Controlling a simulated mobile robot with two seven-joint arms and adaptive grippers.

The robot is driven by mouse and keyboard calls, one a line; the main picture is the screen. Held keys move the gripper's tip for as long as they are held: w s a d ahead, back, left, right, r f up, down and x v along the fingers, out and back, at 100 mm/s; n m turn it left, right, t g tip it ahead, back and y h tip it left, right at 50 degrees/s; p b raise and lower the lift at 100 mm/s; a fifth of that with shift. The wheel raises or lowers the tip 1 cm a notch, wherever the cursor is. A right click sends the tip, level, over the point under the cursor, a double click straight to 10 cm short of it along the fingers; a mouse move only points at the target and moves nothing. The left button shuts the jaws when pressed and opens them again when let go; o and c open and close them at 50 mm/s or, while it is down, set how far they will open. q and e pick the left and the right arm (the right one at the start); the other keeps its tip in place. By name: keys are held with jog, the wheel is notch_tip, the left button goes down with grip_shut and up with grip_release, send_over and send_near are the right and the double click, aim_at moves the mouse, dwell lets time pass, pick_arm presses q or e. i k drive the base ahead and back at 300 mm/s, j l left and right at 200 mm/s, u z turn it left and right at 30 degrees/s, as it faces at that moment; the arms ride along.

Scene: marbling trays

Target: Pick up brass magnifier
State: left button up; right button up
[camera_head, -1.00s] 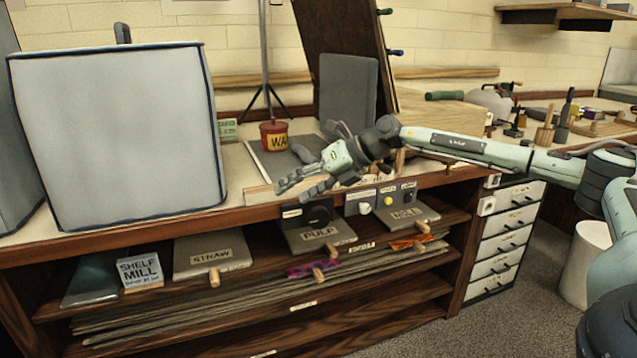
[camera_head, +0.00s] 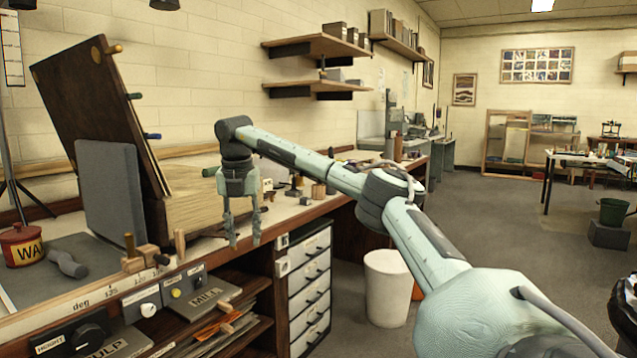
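I cannot make out a brass magnifier in the head view; small items on the bench behind my arm are too small or covered to tell. My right gripper (camera_head: 244,238) points down by the front edge of the wooden workbench (camera_head: 335,202), above the white drawer unit. Its two fingers are apart and nothing shows between them. My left gripper is not in view.
A slanted dark board (camera_head: 88,100) and grey pad (camera_head: 112,200) stand at left. Near them are a red tin (camera_head: 22,246) and control knobs. White drawers (camera_head: 312,285) and a white bin (camera_head: 388,290) stand below.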

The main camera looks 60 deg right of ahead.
aim_at(300, 180)
jog(key=i+l+z, duration=0.15)
jog(key=l+z, duration=0.3)
jog(key=i+l+z, duration=0.15)
jog(key=l+z, duration=0.35)
jog(key=i+l+z, duration=0.2)
jog(key=z, duration=0.25)
jog(key=i+l+z, duration=0.2)
jog(key=i+z, duration=0.25)
jog(key=i+l+z, duration=0.1)
jog(key=z, duration=0.35)
jog(key=i+l+u, duration=0.1)
jog(key=i+u, duration=0.3)
jog(key=i+l+u, duration=0.15)
jog(key=i+u, duration=0.15)
jog(key=u, duration=0.15)
jog(key=i+l+u, duration=0.55)
jog(key=i+u, duration=0.15)
jog(key=u, duration=0.15)
jog(key=i+l+u, duration=0.25)
jog(key=u, duration=0.2)
jog(key=i+l+u, duration=0.4)
jog(key=k+j, duration=0.05)
jog(key=k, duration=0.05)
